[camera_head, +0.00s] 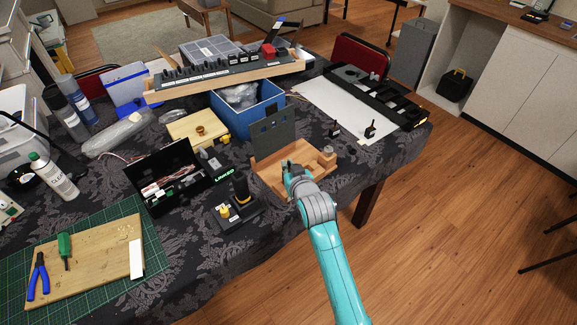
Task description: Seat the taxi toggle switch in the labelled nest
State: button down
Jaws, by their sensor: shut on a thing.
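My gripper (293,172) is over the wooden tray (265,178) near the table's front edge. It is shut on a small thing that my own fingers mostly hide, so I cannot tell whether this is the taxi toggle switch. A grey panel with dark square openings (275,137) stands upright at the tray's back. Two small black toggle switches stand near the white sheet, one on the left (334,130) and one on the right (370,130). Labels are too small to read, so I cannot tell which nest is the taxi one.
A blue bin (247,119) stands behind the tray. A black open toolbox (152,205) and a dark joystick unit (236,210) are to the left. The white sheet (315,100) has free room.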

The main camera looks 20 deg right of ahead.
jog(key=shift+f, duration=1.55)
jog(key=c, duration=1.2)
grip_release()
jog(key=v, duration=1.2)
jog(key=shift+f, duration=0.1)
